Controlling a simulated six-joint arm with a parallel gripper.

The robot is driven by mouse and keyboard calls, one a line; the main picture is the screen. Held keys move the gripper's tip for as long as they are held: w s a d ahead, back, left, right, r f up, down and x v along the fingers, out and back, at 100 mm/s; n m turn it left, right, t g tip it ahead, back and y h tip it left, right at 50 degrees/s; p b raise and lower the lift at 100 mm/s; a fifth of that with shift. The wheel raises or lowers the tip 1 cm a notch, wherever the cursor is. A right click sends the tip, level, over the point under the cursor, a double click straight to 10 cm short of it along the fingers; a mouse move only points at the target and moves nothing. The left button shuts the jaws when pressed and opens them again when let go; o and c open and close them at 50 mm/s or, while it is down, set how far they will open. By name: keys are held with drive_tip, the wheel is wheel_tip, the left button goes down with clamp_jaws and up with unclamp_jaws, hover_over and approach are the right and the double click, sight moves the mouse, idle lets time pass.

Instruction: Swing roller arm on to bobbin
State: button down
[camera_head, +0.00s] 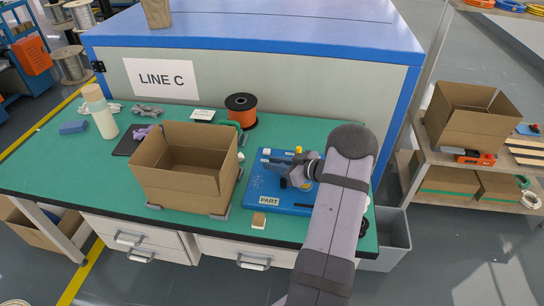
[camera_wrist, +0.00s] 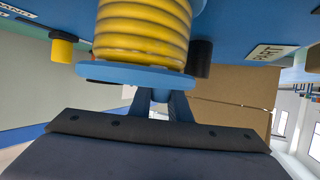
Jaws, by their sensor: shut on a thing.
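The blue fixture board (camera_head: 258,180) lies on the green bench, marked PART. The bobbin (camera_wrist: 143,30), wound with yellow cable and edged by a blue flange, fills the top middle of the inverted wrist view. In the head view only a small yellow part of it (camera_head: 283,184) shows beside my gripper. My gripper (camera_head: 297,163) is low over the board; its fingers (camera_wrist: 160,104) are shut close to the flange. The held part is mostly hidden, seemingly the roller arm. A black cylinder (camera_wrist: 200,58), possibly its roller, is beside the bobbin; contact is unclear.
An open cardboard box (camera_head: 180,180) stands left of the board. A yellow post (camera_head: 298,150) rises at the board's back edge. An orange cable spool (camera_head: 241,110) stands behind, near the cabinet wall.

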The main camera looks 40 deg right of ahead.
drive_tip(key=shift+s+d+n+g+y, duration=0.15)
drive_tip(key=shift+n+g+y, duration=0.1)
drive_tip(key=shift+n+y, duration=0.3)
drive_tip(key=shift+s+d+n+g+y, duration=0.15)
drive_tip(key=shift+n+g+y, duration=0.1)
drive_tip(key=shift+n+y, duration=0.3)
drive_tip(key=shift+s+n+g+y+b, duration=0.2)
drive_tip(key=shift+n+g+y+b, duration=0.1)
drive_tip(key=shift+n+y+b, duration=0.25)
drive_tip(key=shift+r+n+y, duration=0.1)
drive_tip(key=shift+n+y, duration=0.15)
drive_tip(key=shift+y, duration=0.1)
drive_tip(key=c, duration=1.6)
unclamp_jaws()
drive_tip(key=shift+c, duration=0.2)
drive_tip(key=shift+b+v, duration=0.75)
drive_tip(key=shift+v, duration=2.95)
drive_tip(key=shift+r, duration=0.1)
